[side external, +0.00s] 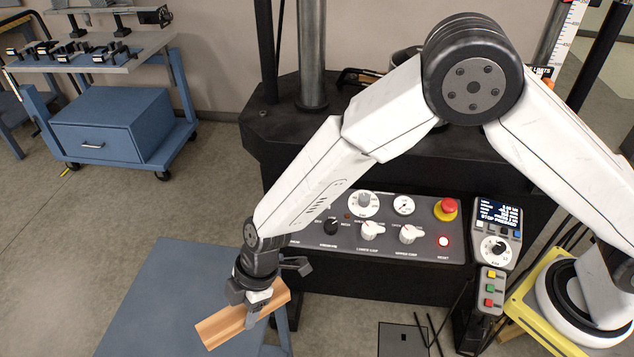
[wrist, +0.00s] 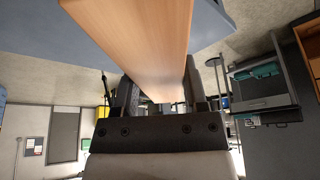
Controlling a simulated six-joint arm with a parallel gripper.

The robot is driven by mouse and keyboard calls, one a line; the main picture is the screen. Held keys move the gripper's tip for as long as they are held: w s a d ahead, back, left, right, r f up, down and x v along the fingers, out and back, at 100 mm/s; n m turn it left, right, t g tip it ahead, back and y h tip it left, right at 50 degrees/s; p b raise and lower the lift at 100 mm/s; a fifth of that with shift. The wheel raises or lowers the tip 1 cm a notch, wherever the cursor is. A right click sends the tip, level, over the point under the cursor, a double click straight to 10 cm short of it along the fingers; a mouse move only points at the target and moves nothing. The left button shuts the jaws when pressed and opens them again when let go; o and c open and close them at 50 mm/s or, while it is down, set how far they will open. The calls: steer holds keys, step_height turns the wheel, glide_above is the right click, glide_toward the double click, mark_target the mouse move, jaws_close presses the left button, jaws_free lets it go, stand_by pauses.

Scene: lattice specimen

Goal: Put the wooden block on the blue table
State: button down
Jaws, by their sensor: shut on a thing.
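The wooden block (side external: 226,326) is a long, light-brown bar at the lower left of the side view. My gripper (side external: 258,303) is shut on it near its right end, and the block lies at a slant in the picture. In the wrist view the block (wrist: 140,40) fills the upper middle, between the two fingers of my gripper (wrist: 160,95). The blue table (side external: 150,290) is below the block in the side view, and its top also shows in the wrist view (wrist: 212,25). I cannot tell whether the block touches the table top.
A dark machine with a control panel (side external: 375,230) stands behind and right of the table. A small display box (side external: 497,225) and a button box (side external: 490,290) are farther right. A blue cart (side external: 110,125) stands at the back left. The table's left part is bare.

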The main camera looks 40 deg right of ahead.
steer(key=w+a+f, duration=0.1)
steer(key=w+f, duration=0.1)
steer(key=w+a+f, duration=0.3)
steer(key=f, duration=0.1)
steer(key=shift+w+a+f, duration=0.25)
steer(key=shift+w+f, duration=0.05)
steer(key=shift+w, duration=0.1)
steer(key=shift+w+a+f, duration=0.1)
steer(key=shift+f, duration=1.7)
steer(key=shift+f, duration=0.15)
steer(key=shift+c, duration=0.6)
jaws_free()
steer(key=shift+r, duration=0.2)
steer(key=v, duration=1.2)
